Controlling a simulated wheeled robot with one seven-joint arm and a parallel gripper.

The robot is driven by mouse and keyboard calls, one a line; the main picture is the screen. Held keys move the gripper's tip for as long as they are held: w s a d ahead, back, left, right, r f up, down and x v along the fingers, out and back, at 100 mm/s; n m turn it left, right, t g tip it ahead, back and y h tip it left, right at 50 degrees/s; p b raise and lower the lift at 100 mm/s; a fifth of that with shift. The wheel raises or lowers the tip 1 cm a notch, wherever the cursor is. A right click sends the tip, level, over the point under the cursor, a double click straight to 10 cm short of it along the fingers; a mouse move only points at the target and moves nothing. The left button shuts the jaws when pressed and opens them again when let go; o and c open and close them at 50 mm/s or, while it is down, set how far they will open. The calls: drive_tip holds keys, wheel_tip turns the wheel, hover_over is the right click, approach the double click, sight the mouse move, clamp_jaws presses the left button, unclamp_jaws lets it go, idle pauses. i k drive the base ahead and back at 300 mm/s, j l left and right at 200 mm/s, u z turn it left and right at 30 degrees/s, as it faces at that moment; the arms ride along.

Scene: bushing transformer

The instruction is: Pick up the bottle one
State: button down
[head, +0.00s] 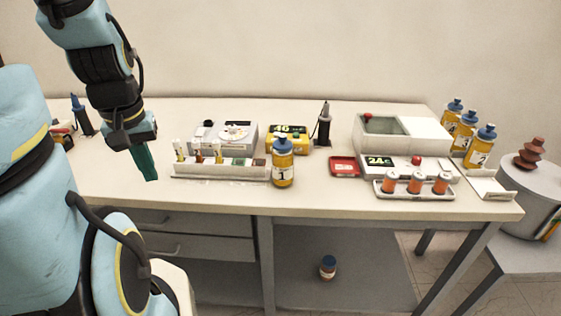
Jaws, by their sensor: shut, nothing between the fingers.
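Bottle one (282,166) is yellow with a blue cap and a white label marked "1". It stands upright near the front edge of the white table (330,199), at the right end of a small rack. My gripper (150,177) points down over the left part of the table, well to the left of the bottle. Its greenish fingers are shut with nothing between them.
A rack with small vials (220,171) stands just left of the bottle. Behind are a grey device (223,138) and a yellow "40" device (289,138). Several similar bottles (479,148) stand far right.

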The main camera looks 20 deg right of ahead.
sight(282, 163)
drive_tip(key=k+l+u, duration=0.2)
drive_tip(key=u, duration=0.15)
drive_tip(key=k+l+u, duration=0.15)
drive_tip(key=k+u, duration=0.2)
drive_tip(key=k+l+u, duration=0.1)
drive_tip(key=u, duration=0.3)
drive_tip(key=k, duration=0.1)
